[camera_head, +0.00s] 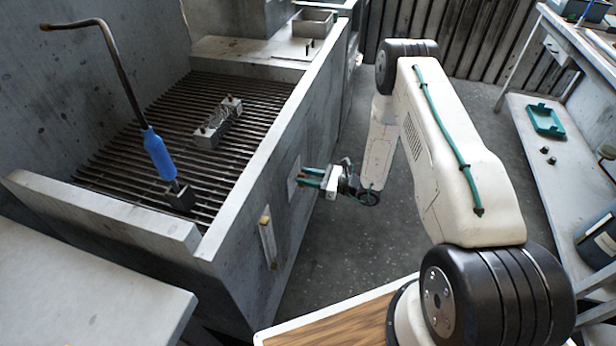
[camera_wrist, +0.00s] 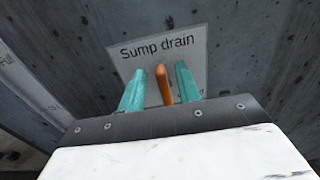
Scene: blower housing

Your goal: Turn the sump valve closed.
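The sump valve shows as an orange lever (camera_wrist: 163,85) in front of a plate marked "Sump drain" (camera_wrist: 180,45) on the grey wall. The lever stands roughly upright in the wrist view, a little tilted. My gripper (camera_wrist: 160,84) has its teal fingers apart, one on each side of the lever, with gaps visible on both sides. In the head view my gripper (camera_head: 312,177) is up against the outer side wall of the tank, facing the plate (camera_head: 293,179). The lever's base and pivot are mostly hidden.
A white strip with a yellow piece (camera_head: 267,238) is on the same tank wall (camera_head: 245,215), nearer the camera. Inside the tank, a blue-handled tool (camera_head: 160,155) stands on the grating (camera_head: 120,165). A bench (camera_head: 570,180) stands at right. The floor beside the tank is clear.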

